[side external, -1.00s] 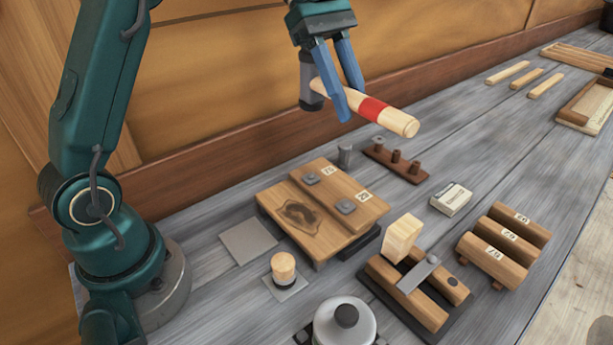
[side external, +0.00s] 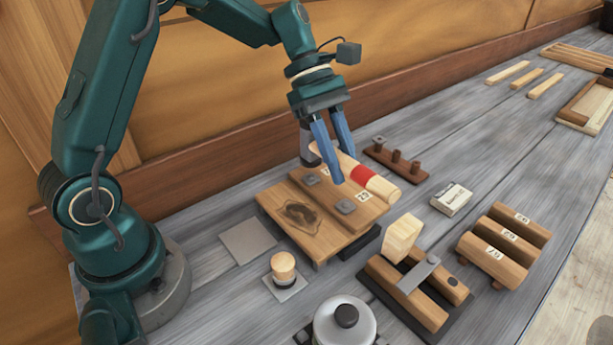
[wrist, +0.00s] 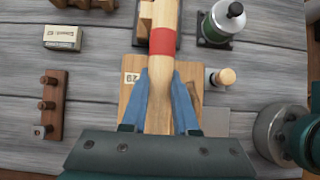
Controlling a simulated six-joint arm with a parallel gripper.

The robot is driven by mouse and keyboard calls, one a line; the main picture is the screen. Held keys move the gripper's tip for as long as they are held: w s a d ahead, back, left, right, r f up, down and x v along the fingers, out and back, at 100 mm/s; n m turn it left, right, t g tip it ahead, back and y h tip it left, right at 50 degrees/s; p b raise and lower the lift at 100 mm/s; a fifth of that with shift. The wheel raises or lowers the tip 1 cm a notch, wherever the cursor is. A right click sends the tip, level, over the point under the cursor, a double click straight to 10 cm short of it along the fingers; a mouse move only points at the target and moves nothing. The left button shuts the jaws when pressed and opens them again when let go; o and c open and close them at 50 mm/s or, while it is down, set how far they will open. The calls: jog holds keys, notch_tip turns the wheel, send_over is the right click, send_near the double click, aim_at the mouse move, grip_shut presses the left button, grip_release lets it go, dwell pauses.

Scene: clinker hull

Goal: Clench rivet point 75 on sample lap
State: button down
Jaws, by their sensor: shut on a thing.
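My gripper (side external: 345,170) is shut on the hammer's wooden handle (side external: 380,188), which has a red band. The hammer's grey head (side external: 308,148) hangs at the far left side of the sample lap, and I cannot tell whether it touches anything. The handle also shows in the wrist view (wrist: 162,70), running between the fingers. The sample lap (side external: 300,217) is two overlapped wooden planks with a dark stain on the lower one.
A brown peg rack (side external: 395,165) and a small box (side external: 452,198) stand right of the lap.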

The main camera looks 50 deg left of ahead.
notch_tip(320, 180, up, 12)
dwell(0.5)
jog(key=shift+w, duration=0.1)
